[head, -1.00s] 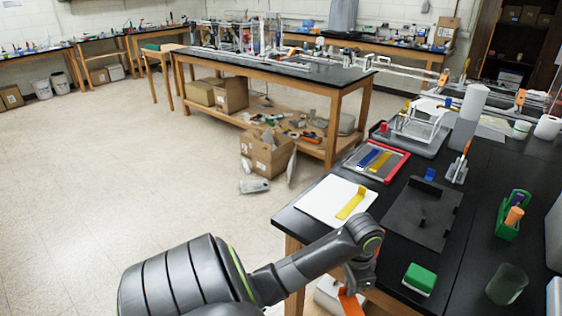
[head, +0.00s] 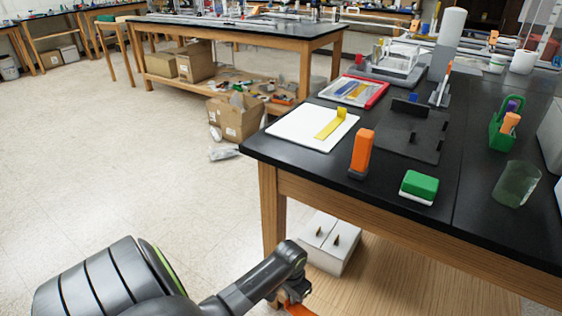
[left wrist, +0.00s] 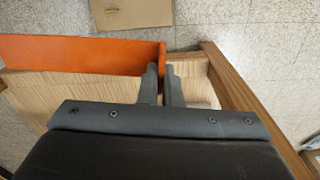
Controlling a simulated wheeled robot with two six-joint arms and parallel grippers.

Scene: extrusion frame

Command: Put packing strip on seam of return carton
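My left gripper (head: 290,294) is low in the head view, in front of the black-topped table. In the left wrist view its two fingers (left wrist: 163,85) are close together on the tabbed end of a long orange strip (left wrist: 80,54), which extends left. Only a bit of the orange strip (head: 298,309) shows in the head view. A white carton (head: 328,244) with a dark line along its top and two small brown pointed pieces stands on the wooden lower shelf. I cannot tell for sure that this is the return carton. My right gripper is out of view.
The table (head: 262,148) holds a yellow strip (head: 331,124) on a white board, an orange block (head: 361,153) and a green block (head: 419,186). Its wooden leg (head: 272,212) stands left of the carton. An open cardboard box (head: 236,118) sits on the floor behind.

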